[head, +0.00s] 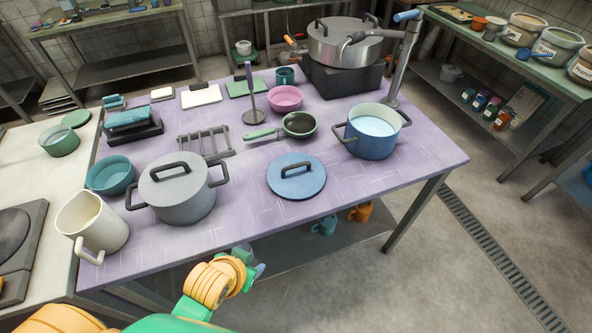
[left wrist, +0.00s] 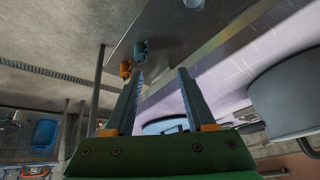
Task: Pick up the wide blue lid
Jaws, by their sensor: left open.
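The wide blue lid (head: 296,182) lies flat on the purple table near its front edge, with its dark bar handle on top. My left gripper (head: 252,264) is in front of the table edge, below and left of the lid in the head view, apart from it. In the left wrist view its two fingers (left wrist: 160,78) are spread with nothing held between them. A blue patch shows low between the fingers there, and I cannot tell if it is the lid. My right gripper is in neither view.
A lidded grey pot (head: 185,197) stands left of the lid. A blue pot (head: 372,142) with white liquid stands right of it. A green-handled pan (head: 298,125) lies behind it. A cream jug (head: 92,222) stands at the left corner.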

